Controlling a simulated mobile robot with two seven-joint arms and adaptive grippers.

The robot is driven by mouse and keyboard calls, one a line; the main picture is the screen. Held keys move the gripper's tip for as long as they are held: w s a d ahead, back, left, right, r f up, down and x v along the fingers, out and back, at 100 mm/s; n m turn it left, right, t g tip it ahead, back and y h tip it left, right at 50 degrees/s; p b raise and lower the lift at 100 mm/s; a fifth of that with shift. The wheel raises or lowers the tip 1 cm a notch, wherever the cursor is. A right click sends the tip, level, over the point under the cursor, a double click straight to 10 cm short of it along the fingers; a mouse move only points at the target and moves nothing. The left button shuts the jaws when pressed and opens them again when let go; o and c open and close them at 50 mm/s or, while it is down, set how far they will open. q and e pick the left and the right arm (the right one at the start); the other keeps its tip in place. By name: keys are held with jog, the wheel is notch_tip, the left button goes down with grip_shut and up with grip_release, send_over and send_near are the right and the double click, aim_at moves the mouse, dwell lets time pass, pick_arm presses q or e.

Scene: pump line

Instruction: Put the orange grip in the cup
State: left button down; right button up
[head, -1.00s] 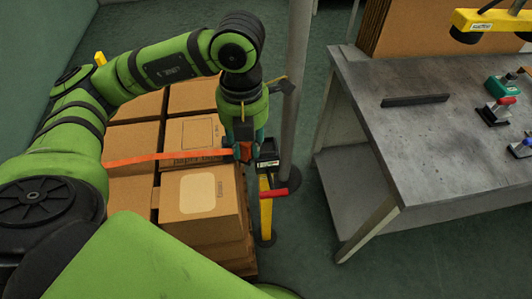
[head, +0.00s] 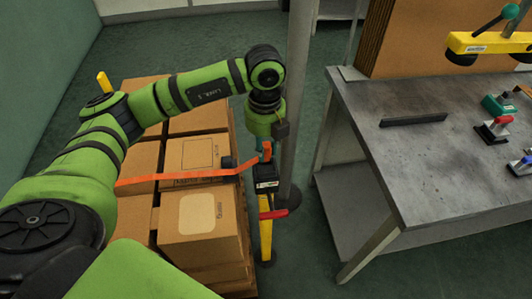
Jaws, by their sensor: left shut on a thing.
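The orange grip (head: 267,151) is at the end of an orange strap (head: 180,177) that crosses the cartons. My left gripper (head: 264,146) points down and is shut on the grip. It holds the grip right above, or at the mouth of, the black cup (head: 266,171) on top of a yellow post (head: 265,235). I cannot tell whether the grip's lower end is inside the cup. A red handle (head: 273,214) sticks out from the post below the cup. My right gripper is out of view.
Stacked cartons (head: 200,215) stand left of the post. A grey upright pole (head: 297,95) stands close on its right. Green floor lies between.

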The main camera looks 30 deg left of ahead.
aim_at(266, 158)
pick_arm(q)
jog(key=shift+w+f, duration=0.2)
jog(key=shift+w, duration=0.05)
notch_tip(266, 158, down, 3)
jog(key=shift+f+p, duration=0.1)
jog(key=shift+p, duration=0.4)
jog(key=shift+f, duration=0.4)
jog(key=shift+f, duration=0.1)
jog(key=c, duration=1)
grip_release()
